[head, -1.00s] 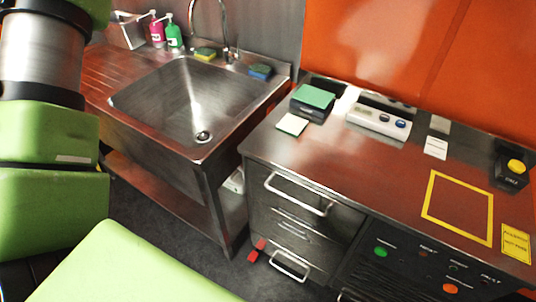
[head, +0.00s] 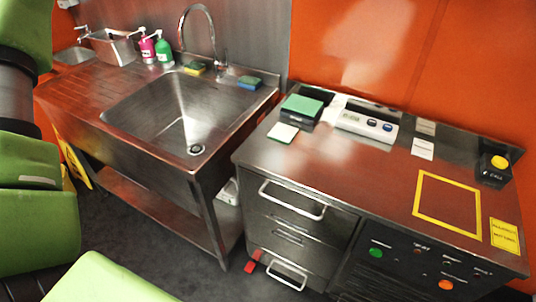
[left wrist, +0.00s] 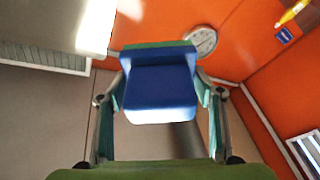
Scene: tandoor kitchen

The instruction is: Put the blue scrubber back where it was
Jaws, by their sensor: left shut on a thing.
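A blue scrubber with a green layer (left wrist: 160,85) is held between the two fingers of my left gripper (left wrist: 160,98) in the left wrist view. The fingers touch it at both sides. In the head view only my left arm shows at the left edge; the left gripper and held scrubber are out of that view. Another blue scrubber with a green top (head: 249,82) lies at the back right rim of the steel sink (head: 185,118). A yellow scrubber with a green top (head: 194,68) lies to its left, behind the basin. My right gripper is not in view.
A pink bottle (head: 148,48) and a green bottle (head: 165,52) stand behind the sink. The steel counter (head: 340,160) at right holds a green-topped black block (head: 302,106), a digital device (head: 366,124) and a yellow square outline (head: 447,204). A yellow sign (head: 75,158) stands beside the sink.

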